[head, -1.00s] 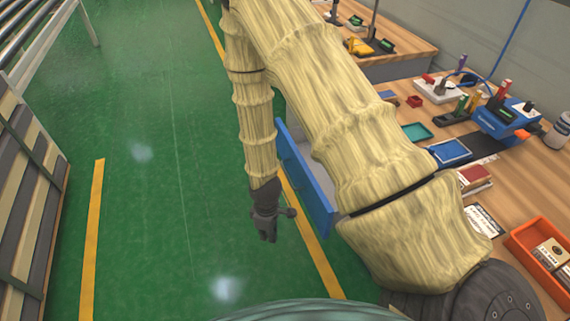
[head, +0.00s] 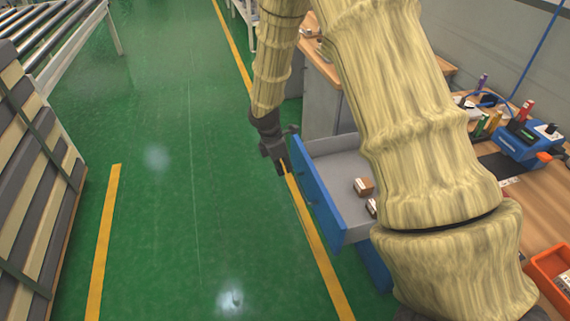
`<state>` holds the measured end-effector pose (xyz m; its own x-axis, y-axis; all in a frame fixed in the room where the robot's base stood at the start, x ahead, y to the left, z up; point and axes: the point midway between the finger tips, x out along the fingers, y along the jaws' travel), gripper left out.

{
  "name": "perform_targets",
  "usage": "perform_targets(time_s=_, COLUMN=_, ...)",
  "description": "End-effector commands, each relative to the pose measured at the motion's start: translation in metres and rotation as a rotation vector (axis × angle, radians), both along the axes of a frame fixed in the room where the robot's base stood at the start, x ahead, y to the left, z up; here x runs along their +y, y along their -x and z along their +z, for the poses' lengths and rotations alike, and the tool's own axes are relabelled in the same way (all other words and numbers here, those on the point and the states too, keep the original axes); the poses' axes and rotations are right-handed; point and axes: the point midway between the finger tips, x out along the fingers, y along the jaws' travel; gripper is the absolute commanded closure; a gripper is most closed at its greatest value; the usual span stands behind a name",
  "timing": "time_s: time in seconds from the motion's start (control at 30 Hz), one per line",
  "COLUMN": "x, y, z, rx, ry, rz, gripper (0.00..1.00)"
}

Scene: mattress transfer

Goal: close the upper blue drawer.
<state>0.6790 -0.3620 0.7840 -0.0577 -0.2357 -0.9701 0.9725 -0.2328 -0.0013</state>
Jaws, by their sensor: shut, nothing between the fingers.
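The upper blue drawer (head: 317,192) is pulled out from under the workbench on the right. Its blue front faces left over the green floor. Its grey inside shows, with small brown boxes (head: 364,187) in it. My gripper (head: 281,170) is shut and empty, pointing down just left of the far end of the drawer front. I cannot tell whether it touches the front. My arm hides part of the drawer and bench.
Another blue drawer front (head: 374,266) shows below the open one. The wooden workbench (head: 500,215) on the right holds tools and an orange bin (head: 552,275). A slatted stack (head: 35,190) stands at the left. The green floor (head: 160,220) between is clear.

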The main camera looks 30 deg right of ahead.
Motion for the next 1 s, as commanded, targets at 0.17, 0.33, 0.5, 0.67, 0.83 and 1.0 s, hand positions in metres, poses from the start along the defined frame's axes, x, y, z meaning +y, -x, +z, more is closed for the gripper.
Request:
perform_targets(time_s=0.17, x=-0.006, y=0.002, z=-0.025, rx=0.001, ry=0.001, rz=0.0, gripper=1.0)
perform_targets(time_s=0.33, x=-0.011, y=0.003, z=-0.048, rx=0.002, ry=0.001, rz=0.0, gripper=1.0)
perform_targets(time_s=0.5, x=-0.02, y=0.005, z=-0.064, rx=-0.001, ry=0.0, rz=-0.003, gripper=1.0)
perform_targets(time_s=0.67, x=-0.04, y=0.009, z=-0.063, rx=-0.002, ry=-0.001, rz=-0.003, gripper=1.0)
perform_targets(time_s=0.83, x=-0.051, y=0.012, z=-0.064, rx=-0.001, ry=-0.001, rz=-0.001, gripper=1.0)
perform_targets(time_s=1.0, x=-0.055, y=0.013, z=-0.065, rx=-0.001, ry=0.0, rz=-0.001, gripper=1.0)
